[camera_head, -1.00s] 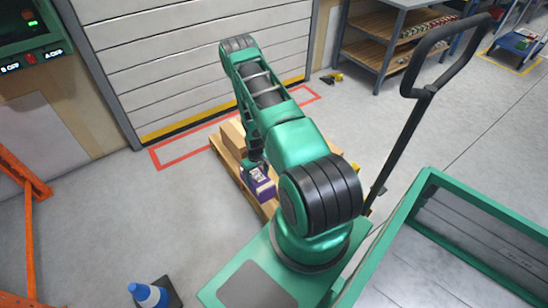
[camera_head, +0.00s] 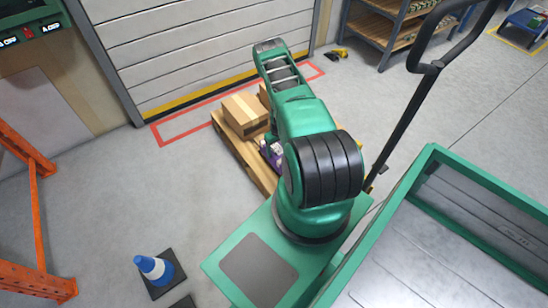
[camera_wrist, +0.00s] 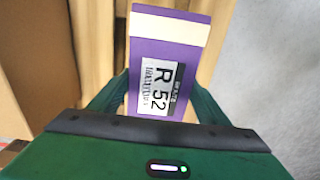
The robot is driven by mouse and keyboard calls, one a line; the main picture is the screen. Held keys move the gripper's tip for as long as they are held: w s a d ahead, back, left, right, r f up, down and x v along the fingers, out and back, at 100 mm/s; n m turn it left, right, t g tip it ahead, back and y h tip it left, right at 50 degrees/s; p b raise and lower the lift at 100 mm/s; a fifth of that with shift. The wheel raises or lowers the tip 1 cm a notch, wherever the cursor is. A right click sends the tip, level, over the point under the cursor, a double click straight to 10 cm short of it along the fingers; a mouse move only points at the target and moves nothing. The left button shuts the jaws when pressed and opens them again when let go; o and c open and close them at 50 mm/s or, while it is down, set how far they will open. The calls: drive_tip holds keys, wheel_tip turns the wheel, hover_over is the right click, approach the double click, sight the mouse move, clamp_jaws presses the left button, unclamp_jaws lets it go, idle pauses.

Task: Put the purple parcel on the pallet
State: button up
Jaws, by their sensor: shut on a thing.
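The purple parcel (camera_head: 271,153) is partly hidden behind my arm in the head view. In the wrist view the purple parcel (camera_wrist: 190,72) has a cream band and a white label reading "R 52". My gripper (camera_wrist: 158,100) is shut on it, with one green finger at each side. The wooden pallet (camera_head: 238,151) lies on the floor, and the parcel is over its near right part. I cannot tell whether the parcel touches the boards. Wooden slats (camera_wrist: 95,35) show behind the parcel in the wrist view.
A black pallet-jack handle (camera_head: 405,115) rises at right.

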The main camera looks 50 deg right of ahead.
drive_tip(key=shift+f, duration=1.9)
drive_tip(key=o, duration=1.5)
drive_tip(key=shift+f, duration=0.1)
